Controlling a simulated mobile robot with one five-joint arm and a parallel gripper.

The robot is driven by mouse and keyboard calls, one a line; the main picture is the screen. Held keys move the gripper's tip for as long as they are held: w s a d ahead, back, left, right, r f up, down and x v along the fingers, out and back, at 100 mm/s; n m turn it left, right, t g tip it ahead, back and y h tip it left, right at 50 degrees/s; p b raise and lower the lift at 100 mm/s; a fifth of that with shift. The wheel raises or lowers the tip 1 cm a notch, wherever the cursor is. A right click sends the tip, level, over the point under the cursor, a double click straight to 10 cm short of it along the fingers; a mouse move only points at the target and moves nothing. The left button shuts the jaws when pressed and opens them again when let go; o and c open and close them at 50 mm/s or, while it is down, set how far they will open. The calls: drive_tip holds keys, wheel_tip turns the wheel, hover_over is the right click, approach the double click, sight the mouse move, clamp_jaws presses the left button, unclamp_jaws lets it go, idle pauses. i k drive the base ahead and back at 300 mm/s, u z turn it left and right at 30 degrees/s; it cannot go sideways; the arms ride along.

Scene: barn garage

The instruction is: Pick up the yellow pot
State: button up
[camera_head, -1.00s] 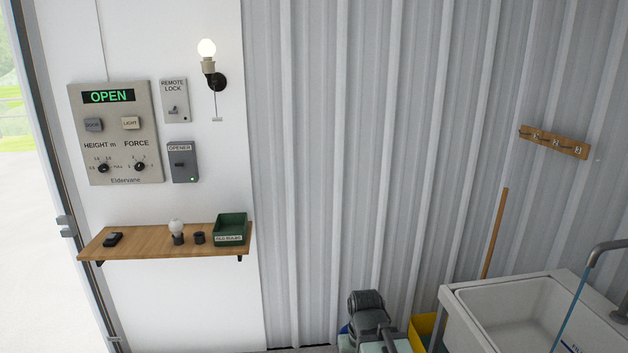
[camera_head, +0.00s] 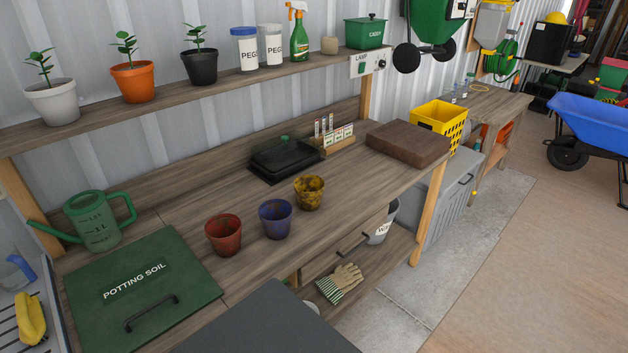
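The yellow pot (camera_head: 309,194) stands upright on the wooden potting bench (camera_head: 190,207). It is mottled yellow with dark marks, and its open top faces up. A blue pot (camera_head: 275,220) stands just to its left and nearer, and a red pot (camera_head: 223,236) stands left of the blue one. My gripper is not in view, so I cannot see whether it is open or shut.
Behind the yellow pot are a black tray (camera_head: 284,158) and a wooden rack of seed packets (camera_head: 333,140). A brown block (camera_head: 407,144) lies to the right. A green potting soil lid (camera_head: 150,280) and watering can (camera_head: 97,222) are left. An upper shelf (camera_head: 200,85) overhangs the back.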

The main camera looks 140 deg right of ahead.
sight(309, 188)
drive_tip(key=z, duration=0.3)
drive_tip(key=k, duration=1.85)
drive_tip(key=z, duration=1)
drive_tip(key=k, duration=1.25)
drive_tip(key=i, duration=0.9)
drive_tip(key=z, duration=0.25)
drive_tip(key=k, duration=0.65)
drive_tip(key=u, duration=0.2)
